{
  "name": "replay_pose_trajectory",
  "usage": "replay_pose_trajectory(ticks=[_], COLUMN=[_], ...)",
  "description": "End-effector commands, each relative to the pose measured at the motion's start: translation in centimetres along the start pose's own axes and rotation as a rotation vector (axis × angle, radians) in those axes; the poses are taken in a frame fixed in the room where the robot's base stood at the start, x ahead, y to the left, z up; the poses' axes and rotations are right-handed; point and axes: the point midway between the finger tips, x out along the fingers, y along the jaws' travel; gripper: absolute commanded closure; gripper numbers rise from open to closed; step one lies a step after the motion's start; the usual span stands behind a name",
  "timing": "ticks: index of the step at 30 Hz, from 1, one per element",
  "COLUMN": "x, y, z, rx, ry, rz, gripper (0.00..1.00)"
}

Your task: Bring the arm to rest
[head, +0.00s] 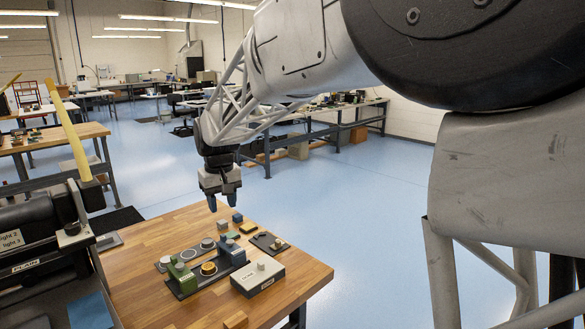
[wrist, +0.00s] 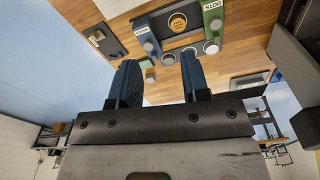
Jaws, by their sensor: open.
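My gripper (head: 222,202) hangs above the far part of the wooden table (head: 135,262), fingers pointing down. In the wrist view my gripper (wrist: 160,82) shows two blue fingers spread apart with nothing between them. A green block (head: 181,278) and a blue block (head: 232,252) stand on a dark base on the table, with a yellow-faced disc (head: 208,268) between them. In the wrist view the green block (wrist: 213,18) is labelled DOTS, and the blue block (wrist: 145,35) has a label too small to read. The gripper is clear of them all.
A pale box (head: 258,279) with a knob stands near the table's right edge. A dark tray (head: 268,243) and small blocks, including a yellow one (head: 247,227), lie behind it. A black machine (head: 35,235) with a raised yellow lever (head: 68,130) stands at left.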

Motion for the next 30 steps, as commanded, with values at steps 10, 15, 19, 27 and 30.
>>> replay_pose_trajectory(ticks=[10, 15, 19, 27, 30], x=[-2.6, -3.4, -3.8, -4.0, -3.9], y=[5.5, 7.4, 8.7, 10.5, 10.9], z=[9.5, 14.3, 18.0, 25.7, 28.5], rx=[0.112, 0.166, 0.207, 0.291, 0.322], ry=[0.032, 0.046, 0.058, 0.081, 0.09], rz=[0.011, 0.017, 0.022, 0.033, 0.038], gripper=[0.57, 0.57, 0.57, 0.57, 0.57])
